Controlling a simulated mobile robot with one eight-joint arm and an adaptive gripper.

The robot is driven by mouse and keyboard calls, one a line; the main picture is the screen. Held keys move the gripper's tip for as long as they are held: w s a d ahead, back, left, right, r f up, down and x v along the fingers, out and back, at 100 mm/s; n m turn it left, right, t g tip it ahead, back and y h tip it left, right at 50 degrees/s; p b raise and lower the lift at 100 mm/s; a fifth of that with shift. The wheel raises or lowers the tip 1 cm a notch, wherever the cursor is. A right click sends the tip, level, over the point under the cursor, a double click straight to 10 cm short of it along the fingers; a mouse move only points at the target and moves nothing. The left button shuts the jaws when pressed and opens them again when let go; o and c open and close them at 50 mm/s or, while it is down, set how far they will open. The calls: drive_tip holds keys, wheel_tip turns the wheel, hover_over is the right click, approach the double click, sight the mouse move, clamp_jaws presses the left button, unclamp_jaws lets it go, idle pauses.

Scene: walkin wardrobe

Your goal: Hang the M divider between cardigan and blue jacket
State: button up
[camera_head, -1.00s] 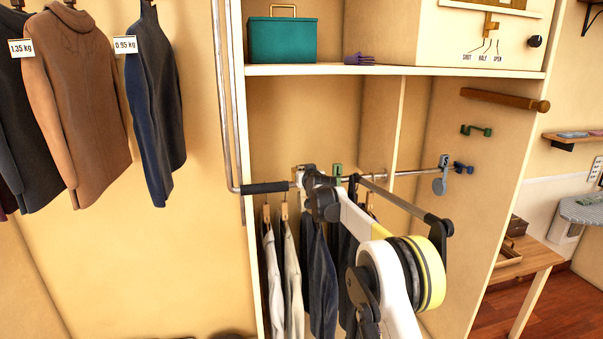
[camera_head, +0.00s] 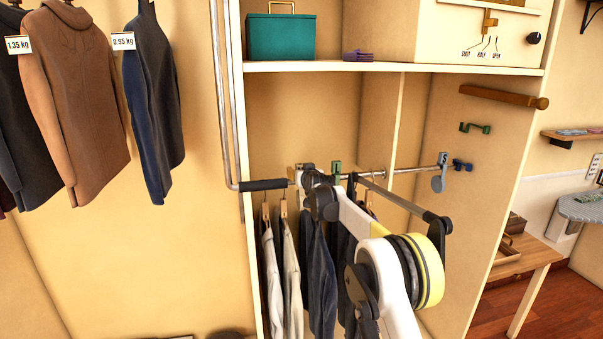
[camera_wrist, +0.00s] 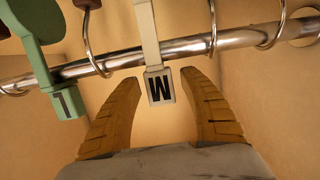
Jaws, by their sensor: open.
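In the wrist view, the cream M divider (camera_wrist: 160,86) is at the rail (camera_wrist: 185,48); its stem crosses the bar and its tag sits just below. My gripper (camera_wrist: 160,82) is open, with one finger on each side of the tag and visible gaps to both. A green L divider (camera_wrist: 66,103) is to the left on the same rail; it also shows in the head view (camera_head: 337,171). In the head view, dark blue garments (camera_head: 322,285) and pale garments (camera_head: 291,285) hang below the rail. I cannot tell which is the cardigan. My arm hides the gripper and M divider there.
Hanger hooks (camera_wrist: 95,45) flank the M divider on the rail. A grey-blue S divider (camera_head: 440,178) hangs near the rail's right end. A shelf (camera_head: 390,70) with a teal box (camera_head: 280,38) is above. Several coats (camera_head: 75,100) hang at the left.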

drive_tip(key=s+d+g+h+b, duration=0.1)
drive_tip(key=s+d+g+b, duration=0.2)
drive_tip(key=s, duration=1.7)
drive_tip(key=s+d+g+b, duration=0.2)
drive_tip(key=s+d+b, duration=0.25)
drive_tip(key=s, duration=1.55)
drive_tip(key=s+d+f+g+b, duration=0.1)
drive_tip(key=s+d+f, duration=0.1)
drive_tip(key=s+f, duration=0.4)
drive_tip(key=s+d+f+m+g+h+b, duration=0.1)
drive_tip(key=s+f, duration=0.5)
drive_tip(key=s, duration=0.6)
drive_tip(key=s+d+f+m+g+b, duration=0.1)
drive_tip(key=s+d+f+b, duration=0.1)
drive_tip(key=s+f, duration=0.4)
drive_tip(key=s, duration=0.4)
drive_tip(key=shift+d+g+h, duration=0.3)
drive_tip(key=shift+d+h, duration=0.05)
drive_tip(key=shift+h, duration=0.05)
drive_tip(key=shift+w, duration=0.1)
